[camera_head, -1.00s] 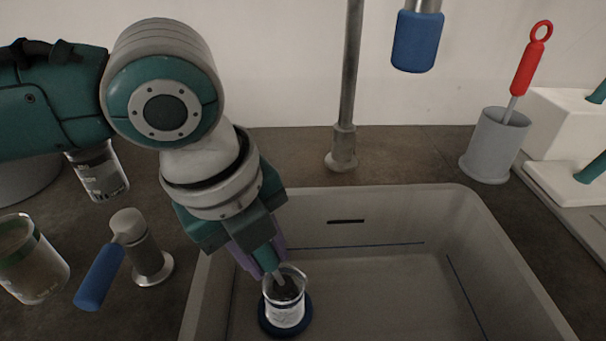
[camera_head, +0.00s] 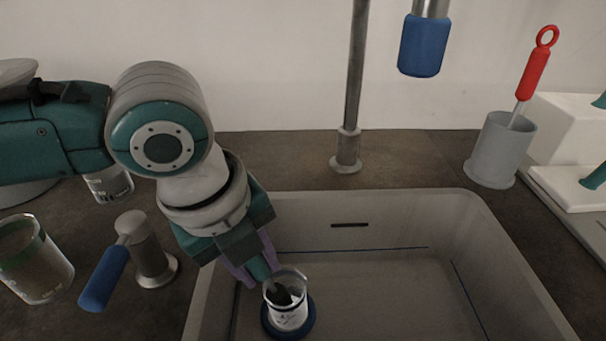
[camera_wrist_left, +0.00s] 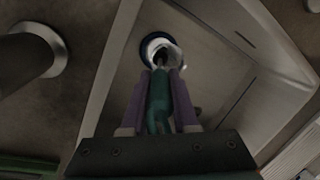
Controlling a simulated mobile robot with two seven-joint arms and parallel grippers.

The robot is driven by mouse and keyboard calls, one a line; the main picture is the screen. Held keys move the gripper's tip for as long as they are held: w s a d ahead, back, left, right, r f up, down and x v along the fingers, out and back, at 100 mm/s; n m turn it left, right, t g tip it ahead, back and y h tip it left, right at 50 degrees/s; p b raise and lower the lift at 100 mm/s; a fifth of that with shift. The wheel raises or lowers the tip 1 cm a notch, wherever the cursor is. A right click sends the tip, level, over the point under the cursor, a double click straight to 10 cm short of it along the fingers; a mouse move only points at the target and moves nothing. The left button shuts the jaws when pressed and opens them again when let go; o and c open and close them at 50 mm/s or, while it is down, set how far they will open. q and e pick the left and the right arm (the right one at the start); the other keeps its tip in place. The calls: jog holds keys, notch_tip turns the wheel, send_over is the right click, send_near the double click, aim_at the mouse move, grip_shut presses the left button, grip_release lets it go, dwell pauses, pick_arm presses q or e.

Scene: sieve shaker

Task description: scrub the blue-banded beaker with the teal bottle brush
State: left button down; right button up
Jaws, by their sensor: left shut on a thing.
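A clear beaker with a blue band and white print (camera_head: 289,316) stands on a round dark blue base (camera_head: 305,326) in the sink, low in the head view; it also shows in the left wrist view (camera_wrist_left: 157,43). My left gripper (camera_head: 256,268) is above it, its purple fingers shut on the teal handle of the bottle brush (camera_head: 259,267). The handle lies between the fingers in the left wrist view (camera_wrist_left: 159,100). The brush's dark head reaches into the beaker's mouth. Whether the bristles touch the glass wall I cannot tell. My right gripper is not in view.
The grey sink basin (camera_head: 400,197) surrounds the beaker, with free room to its right. A blue-handled tap (camera_head: 104,278) and a green-banded beaker (camera_head: 36,266) stand at left. A grey holder (camera_head: 497,152) with a red-handled brush (camera_head: 534,72) stands at right.

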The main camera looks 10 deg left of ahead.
pick_arm(q)
jog(key=v, duration=1.1)
dwell(0.4)
jog(key=v, duration=0.3)
jog(key=w+v, duration=0.1)
jog(key=shift+s+d+r, duration=0.1)
jog(key=shift+d+r, duration=0.2)
jog(key=shift+r, duration=0.2)
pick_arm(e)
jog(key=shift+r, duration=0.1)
